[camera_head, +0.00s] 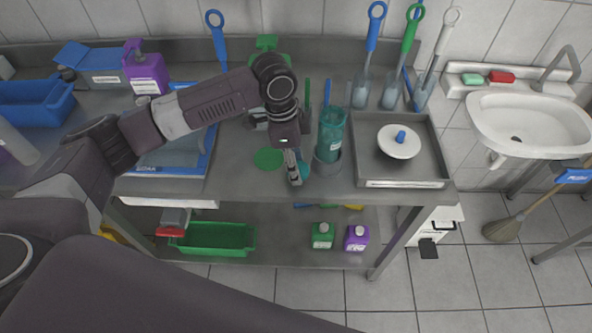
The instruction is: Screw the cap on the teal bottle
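The teal bottle (331,130) stands upright in a grey round holder (327,164) near the front of the metal table. It is translucent with a pale label. My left gripper (296,172) points down just left of the bottle and holder, near the table's front edge. A small teal piece (304,169) shows beside its fingertips. I cannot tell whether this is the cap or whether the fingers grip it. The top of the bottle is small and unclear. My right gripper is out of view.
A grey tray (437,172) with a white, blue-knobbed disc (400,143) stands right of the bottle. A flat green disc (268,158) lies left of my gripper. Tall-handled brushes (371,45) stand behind. A blue-edged board (170,168) lies left. A sink (530,125) is at right.

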